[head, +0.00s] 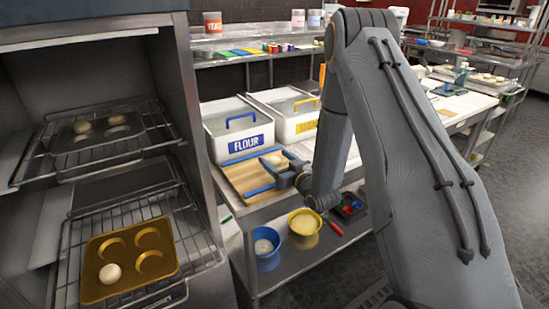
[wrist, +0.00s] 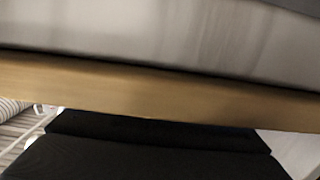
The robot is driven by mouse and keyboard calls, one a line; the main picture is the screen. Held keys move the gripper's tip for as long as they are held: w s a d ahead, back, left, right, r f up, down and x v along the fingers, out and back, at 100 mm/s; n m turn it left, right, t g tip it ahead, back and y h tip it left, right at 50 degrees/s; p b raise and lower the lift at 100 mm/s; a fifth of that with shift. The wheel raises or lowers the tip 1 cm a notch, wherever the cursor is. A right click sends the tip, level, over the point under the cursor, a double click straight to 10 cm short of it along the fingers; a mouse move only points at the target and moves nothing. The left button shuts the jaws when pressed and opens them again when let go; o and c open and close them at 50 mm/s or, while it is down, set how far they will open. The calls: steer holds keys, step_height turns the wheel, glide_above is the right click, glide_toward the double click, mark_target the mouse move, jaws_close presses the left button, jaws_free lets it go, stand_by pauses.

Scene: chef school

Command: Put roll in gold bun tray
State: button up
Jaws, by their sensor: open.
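The gold bun tray (head: 130,260) lies on the lower rack of the open oven at the left. One pale roll (head: 109,273) sits in its front left cup, and its other cups look empty. My gripper (head: 254,174) is open, with blue-edged fingers spread low over the wooden board (head: 240,176) on the steel table. A small pale patch shows by the far finger, but I cannot tell whether it is a roll. The wrist view shows only a blurred wooden edge (wrist: 150,90), a grey surface and dark shapes, with no roll visible.
A darker tray (head: 97,131) with pale rolls sits on the upper oven rack. White flour bin (head: 240,128) and another bin stand behind the board. Blue bucket (head: 265,247) and yellow bucket (head: 304,228) are on the shelf below. The oven side wall stands between tray and table.

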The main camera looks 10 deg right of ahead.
steer(key=shift+w+a, duration=0.2)
steer(key=shift+w, duration=0.45)
steer(key=c, duration=1.2)
steer(key=shift+o, duration=0.2)
steer(key=shift+r, duration=0.1)
